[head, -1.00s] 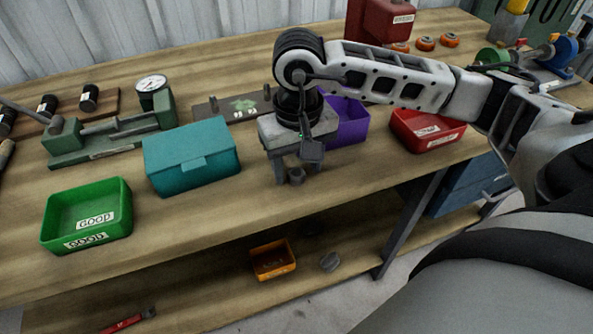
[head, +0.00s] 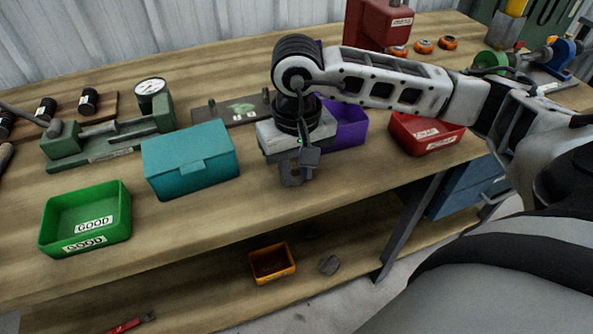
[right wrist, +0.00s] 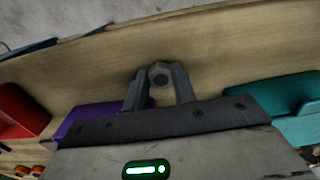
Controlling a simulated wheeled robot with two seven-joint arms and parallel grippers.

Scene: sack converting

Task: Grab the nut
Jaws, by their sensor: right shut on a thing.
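The nut (right wrist: 159,77) is a small grey-brown metal piece with a dark hole, seen between the fingertips in the right wrist view. My right gripper (right wrist: 160,80) is shut on it, one finger on each side. In the head view my right gripper (head: 292,180) points down over the front part of the bench, between the teal box and the purple bin; the nut is mostly hidden there by the fingers. I cannot tell whether the nut touches the bench top. My left gripper is not in view.
The teal box (head: 190,160) stands left of my right gripper, and the green GOOD bin (head: 85,217) further left. A purple bin (head: 346,125) is close behind right, a red bin (head: 427,132) beyond it. An orange bin (head: 272,263) sits on the lower shelf. The bench front is clear.

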